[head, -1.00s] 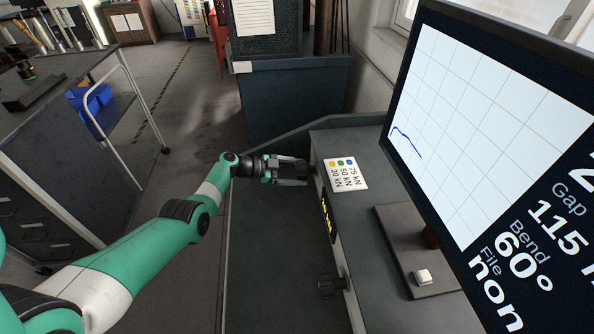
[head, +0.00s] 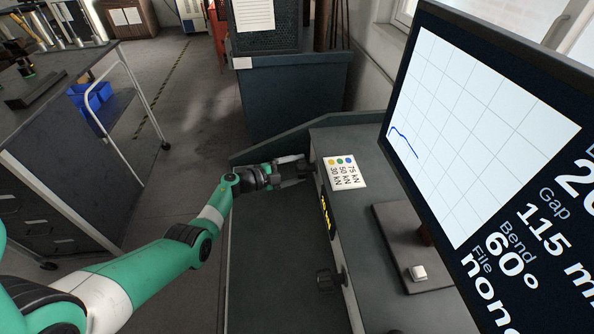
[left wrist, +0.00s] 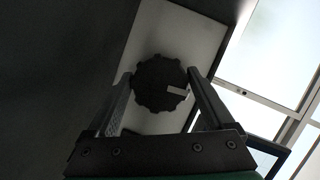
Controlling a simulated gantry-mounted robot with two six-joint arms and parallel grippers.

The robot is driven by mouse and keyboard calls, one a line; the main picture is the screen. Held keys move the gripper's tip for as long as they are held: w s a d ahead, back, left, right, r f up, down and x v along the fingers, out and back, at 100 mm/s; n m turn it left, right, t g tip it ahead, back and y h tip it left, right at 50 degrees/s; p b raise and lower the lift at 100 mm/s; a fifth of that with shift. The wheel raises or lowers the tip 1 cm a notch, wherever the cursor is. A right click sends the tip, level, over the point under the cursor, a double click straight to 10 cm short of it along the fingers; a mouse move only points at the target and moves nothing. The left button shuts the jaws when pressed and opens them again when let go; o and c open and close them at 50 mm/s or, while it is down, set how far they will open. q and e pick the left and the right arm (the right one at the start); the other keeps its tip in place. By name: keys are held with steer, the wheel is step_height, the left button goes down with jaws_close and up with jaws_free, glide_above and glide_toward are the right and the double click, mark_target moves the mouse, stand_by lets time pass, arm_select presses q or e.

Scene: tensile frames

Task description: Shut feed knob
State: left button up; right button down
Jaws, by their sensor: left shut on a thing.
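My left gripper (head: 304,167) reaches the front face of the grey console at its far end. In the left wrist view its two fingers (left wrist: 160,77) stand on either side of a dark, scalloped round knob, shut on it. The feed knob (left wrist: 153,88) has a pale pointer mark that points to the right in that view. It sits on a light panel plate (left wrist: 178,35). In the head view the fingers hide most of this knob. My right gripper is not in view.
A second dark knob (head: 326,279) sticks out of the console front, nearer to me. A yellow-lit display (head: 327,214) lies between the two. A load label plate (head: 345,172) lies on the console top. A large monitor (head: 470,140) stands to the right.

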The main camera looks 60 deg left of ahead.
arm_select(q)
steer(key=shift+f+m, duration=0.1)
steer(key=shift+m, duration=0.4)
steer(key=shift+t, duration=0.3)
steer(key=o, duration=1.1)
steer(key=shift+s+r, duration=0.15)
steer(key=shift+r, duration=0.05)
steer(key=shift+y, duration=0.3)
steer(key=s+p, duration=0.1)
steer(key=s, duration=0.1)
steer(key=s+r+p, duration=0.1)
steer(key=s+p, duration=0.1)
steer(key=shift+s+d, duration=0.1)
steer(key=shift+s, duration=0.2)
steer(key=s+p, duration=0.1)
steer(key=s, duration=0.2)
steer(key=s+p, duration=0.1)
steer(key=s, duration=0.2)
steer(key=shift+s+d+r+p, duration=0.15)
steer(key=shift+d+p, duration=0.05)
steer(key=shift+p, duration=0.15)
steer(key=shift+s, duration=0.2)
